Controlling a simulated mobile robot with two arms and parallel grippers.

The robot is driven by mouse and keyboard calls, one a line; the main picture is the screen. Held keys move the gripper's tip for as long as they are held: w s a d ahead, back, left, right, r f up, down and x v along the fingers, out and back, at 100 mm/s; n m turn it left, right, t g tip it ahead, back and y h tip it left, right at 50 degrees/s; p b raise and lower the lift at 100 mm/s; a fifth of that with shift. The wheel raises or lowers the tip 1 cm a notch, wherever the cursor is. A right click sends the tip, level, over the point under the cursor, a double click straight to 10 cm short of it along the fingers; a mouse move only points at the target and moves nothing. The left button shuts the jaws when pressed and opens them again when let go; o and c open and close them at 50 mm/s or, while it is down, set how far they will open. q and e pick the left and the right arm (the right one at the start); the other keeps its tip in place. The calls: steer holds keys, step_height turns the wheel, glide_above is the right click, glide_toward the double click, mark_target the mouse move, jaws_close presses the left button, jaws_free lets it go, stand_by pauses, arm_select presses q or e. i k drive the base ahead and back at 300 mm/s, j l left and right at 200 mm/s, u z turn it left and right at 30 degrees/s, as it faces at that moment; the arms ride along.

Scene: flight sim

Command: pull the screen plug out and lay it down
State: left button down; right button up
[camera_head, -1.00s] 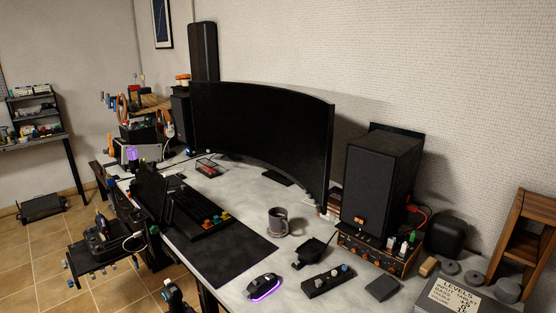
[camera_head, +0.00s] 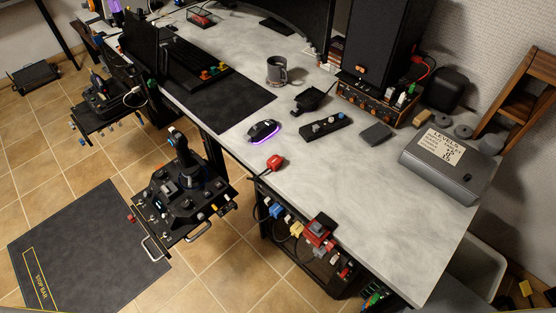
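The curved black screen (camera_head: 299,14) stands at the back of the desk, cut off by the top edge of the view. Several coloured plugs hang in a row under the desk's front edge: a blue plug (camera_head: 276,210), a yellow plug (camera_head: 297,228) and a red plug (camera_head: 318,232) show, with more to their right. Cables loop below them. I cannot tell which one belongs to the screen. Neither of my grippers is in view.
The grey desk (camera_head: 350,195) has clear room at its right front. A red object (camera_head: 274,162) sits at its front edge. A glowing mouse (camera_head: 264,130), a mug (camera_head: 276,70) and a grey box (camera_head: 450,165) stand on it. A joystick stand (camera_head: 185,200) is left of the plugs.

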mark_target(276, 210)
steer(key=j+z, duration=0.1)
steer(key=j, duration=0.55)
steer(key=j+z, duration=0.1)
steer(key=j, duration=0.6)
steer(key=k+j+z, duration=0.15)
steer(key=j, duration=0.5)
steer(key=j+z, duration=0.1)
steer(key=j, duration=0.55)
steer(key=k, duration=0.05)
